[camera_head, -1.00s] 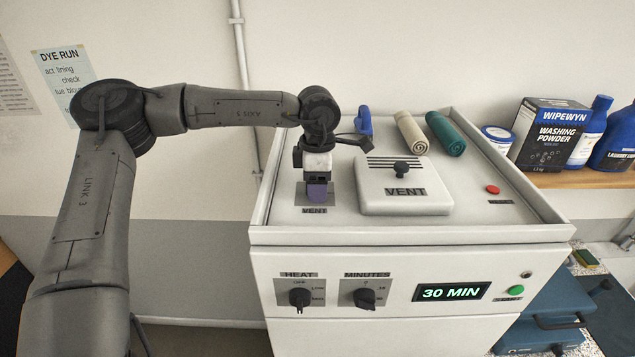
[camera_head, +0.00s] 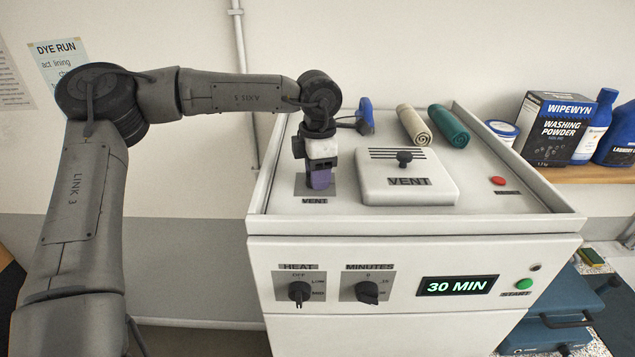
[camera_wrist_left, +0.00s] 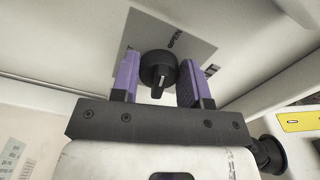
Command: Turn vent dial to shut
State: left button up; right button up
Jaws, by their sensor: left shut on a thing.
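The vent dial (camera_wrist_left: 158,72) is a round black knob with a pale pointer line, on a grey plate (camera_wrist_left: 180,35) on the machine's top. The plate reads OPEN at one side; another marking is mostly hidden by a finger. In the left wrist view the pointer line is toward the gripper body. My left gripper (camera_head: 320,180) is shut on the dial, with one purple finger (camera_wrist_left: 127,75) on each side of it. In the head view the gripper hides the dial, and the VENT label (camera_head: 314,201) shows in front. My right gripper is not in view.
A raised vent cover (camera_head: 408,190) with a black knob stands right of the dial. Behind are a blue-handled object (camera_head: 365,115) and rolled cream (camera_head: 414,125) and teal (camera_head: 448,126) cloths. A red button (camera_head: 498,181) is at right. The machine's raised rim (camera_head: 410,225) borders its top.

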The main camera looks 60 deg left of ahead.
pick_arm(q)
jog(key=n+b, duration=0.1)
jog(key=n, duration=0.1)
jog(key=n+b, duration=0.1)
jog(key=b, duration=0.1)
jog(key=shift+a+f+n, duration=0.1)
jog(key=shift+f+n, duration=0.1)
jog(key=shift+n, duration=0.2)
jog(key=n+b, duration=0.3)
jog(key=shift+a+n, duration=0.1)
jog(key=shift+n, duration=0.2)
jog(key=n+b, duration=0.2)
jog(key=n, duration=0.2)
jog(key=shift+a+r, duration=0.1)
jog(key=shift+s+n+b, duration=0.15)
jog(key=shift+n+b, duration=0.75)
jog(key=shift+n, duration=1)
jog(key=shift+r, duration=0.1)
jog(key=o, duration=0.9)
